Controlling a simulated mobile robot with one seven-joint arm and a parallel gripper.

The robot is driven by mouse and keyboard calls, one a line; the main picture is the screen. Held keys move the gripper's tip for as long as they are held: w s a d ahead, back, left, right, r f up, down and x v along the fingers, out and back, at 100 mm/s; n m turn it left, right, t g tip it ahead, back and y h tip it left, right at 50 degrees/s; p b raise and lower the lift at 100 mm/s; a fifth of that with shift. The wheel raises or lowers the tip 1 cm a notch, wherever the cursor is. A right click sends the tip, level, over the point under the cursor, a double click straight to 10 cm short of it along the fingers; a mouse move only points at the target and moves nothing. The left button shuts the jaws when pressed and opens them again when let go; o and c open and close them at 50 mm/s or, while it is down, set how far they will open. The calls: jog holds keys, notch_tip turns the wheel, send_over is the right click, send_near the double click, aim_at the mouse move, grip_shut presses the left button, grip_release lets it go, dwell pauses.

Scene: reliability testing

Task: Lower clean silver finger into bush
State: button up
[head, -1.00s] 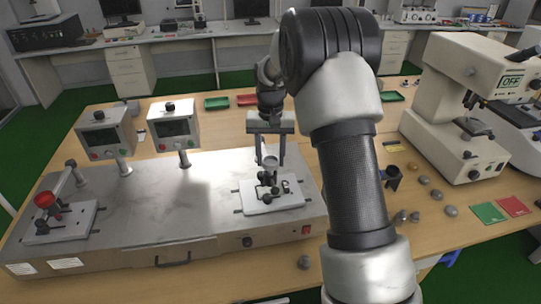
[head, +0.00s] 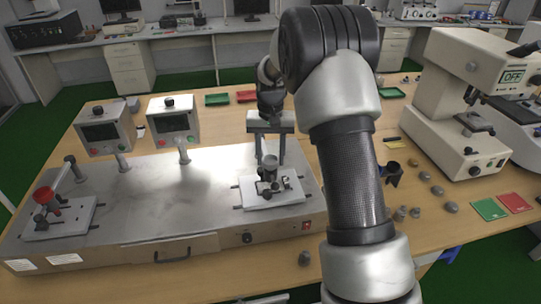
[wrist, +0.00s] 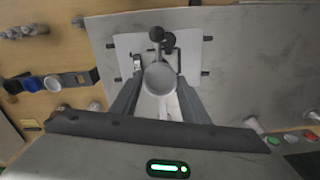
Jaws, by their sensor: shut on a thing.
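My gripper (head: 270,157) is over the right-hand test station of the long metal bench unit. Its two fingers are closed around the silver finger (head: 269,162), a small pale metal piece with a round cup-like top. In the wrist view the silver finger (wrist: 160,79) sits between my fingertips (wrist: 160,90), its round top facing the camera. Below it is a white fixture plate (head: 291,189) with a dark-knobbed clamp (wrist: 157,35). The bush is hidden beneath the silver finger, so I cannot tell whether the finger is inside it or above it.
Two display boxes (head: 174,123) stand behind on posts. A dark holder (head: 392,172) and several loose grey pieces (head: 451,207) lie right of my arm. A microscope (head: 452,100) stands at the right.

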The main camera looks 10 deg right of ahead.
jog(key=o, duration=1.7)
jog(key=shift+r, duration=0.1)
jog(key=shift+r+p, duration=2.35)
jog(key=shift+r, duration=1.1)
